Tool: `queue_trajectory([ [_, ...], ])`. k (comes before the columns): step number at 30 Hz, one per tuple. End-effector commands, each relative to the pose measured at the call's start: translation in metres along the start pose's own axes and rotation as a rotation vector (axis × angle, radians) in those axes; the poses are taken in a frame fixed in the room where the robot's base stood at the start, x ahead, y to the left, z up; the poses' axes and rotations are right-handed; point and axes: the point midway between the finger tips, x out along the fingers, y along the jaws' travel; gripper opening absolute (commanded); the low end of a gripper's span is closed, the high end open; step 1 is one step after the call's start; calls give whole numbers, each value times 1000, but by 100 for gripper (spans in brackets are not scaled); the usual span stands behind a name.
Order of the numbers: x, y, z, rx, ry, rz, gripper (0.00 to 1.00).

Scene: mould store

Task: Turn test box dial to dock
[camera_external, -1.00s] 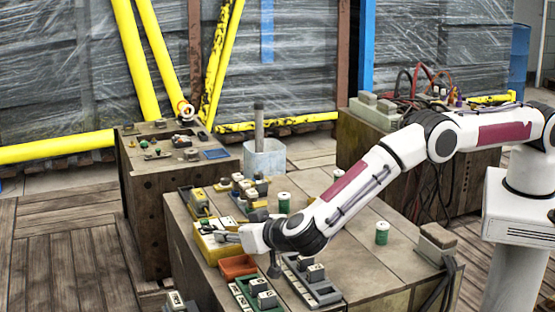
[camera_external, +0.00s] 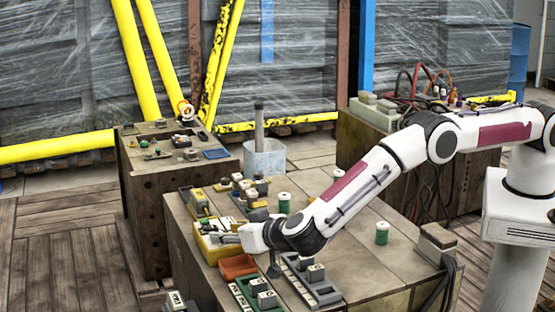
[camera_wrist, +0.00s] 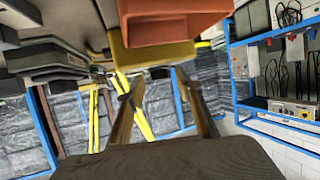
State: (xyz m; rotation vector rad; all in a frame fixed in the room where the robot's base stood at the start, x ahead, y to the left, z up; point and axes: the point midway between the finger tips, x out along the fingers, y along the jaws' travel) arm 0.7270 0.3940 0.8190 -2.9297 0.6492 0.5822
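A yellow box (camera_external: 208,252), which looks like the test box, sits at the left front edge of the wooden workbench. My gripper (camera_external: 226,238) reaches left over the bench and is at this box. In the wrist view the yellow box (camera_wrist: 150,53) shows just beyond my gripper (camera_wrist: 153,82). The two fingers stand apart with a gap between them, and nothing is clearly held. A small dark part (camera_wrist: 160,73) shows in the gap by the box. I cannot tell whether it is the dial, whether a finger touches it, or which mark it points to.
An orange tray (camera_external: 238,267) lies close beside the box and looms large in the wrist view (camera_wrist: 170,24). Green (camera_external: 258,296) and grey (camera_external: 312,284) units with blocks stand in front. Green-and-white spools (camera_external: 284,203) stand behind my wrist. The bench's middle right is mostly clear.

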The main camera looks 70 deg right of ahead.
Motion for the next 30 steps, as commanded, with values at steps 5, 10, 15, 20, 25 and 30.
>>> queue_trajectory([
  [5, -9, -1, 0, 0, 0, -1, 36],
  [10, -24, -1, 0, -1, 0, -1, 36],
  [15, -45, -1, -1, -1, 0, -2, 36],
  [20, -68, -1, -1, 0, 1, -2, 36],
  [25, -93, 0, -1, 0, 1, -2, 36],
  [30, -110, 0, -1, 1, 1, -1, 36],
])
